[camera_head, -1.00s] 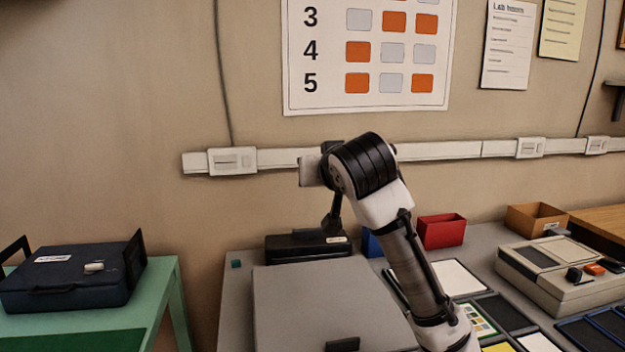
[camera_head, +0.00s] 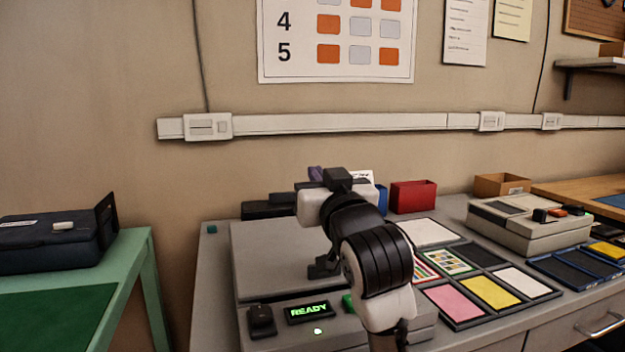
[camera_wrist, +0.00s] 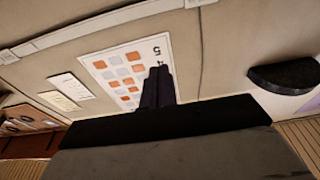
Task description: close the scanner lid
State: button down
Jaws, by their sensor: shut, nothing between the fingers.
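The scanner is the grey machine with a lit green READY display (camera_head: 308,312) on its front panel. Its flat grey lid (camera_head: 265,255) lies down over the body; I see no clear gap along its visible front edge. A dark handle-like piece (camera_head: 322,268) stands on the lid, partly beside my arm, which hides the lid's right side. My gripper (camera_head: 316,173) is mostly hidden behind my wrist, above the back of the scanner. In the wrist view its dark fingers (camera_wrist: 157,86) are together and empty, pointing toward the wall, apart from the lid.
Coloured cards in a dark tray (camera_head: 462,322) and a beige device (camera_head: 528,226) lie to the right. A dark case (camera_head: 45,250) sits on a green table at left. A gap separates the two tables.

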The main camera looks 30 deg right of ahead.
jog(key=shift+s+a+f+t+b, duration=0.1)
jog(key=shift+s+f+t+b, duration=0.3)
jog(key=shift+f+b, duration=0.3)
jog(key=shift+s+a+f+t+b, duration=0.1)
jog(key=shift+s+f+t+b, duration=0.2)
jog(key=shift+s+f+b, duration=0.35)
jog(key=shift+w+f, duration=0.1)
jog(key=shift+w, duration=0.1)
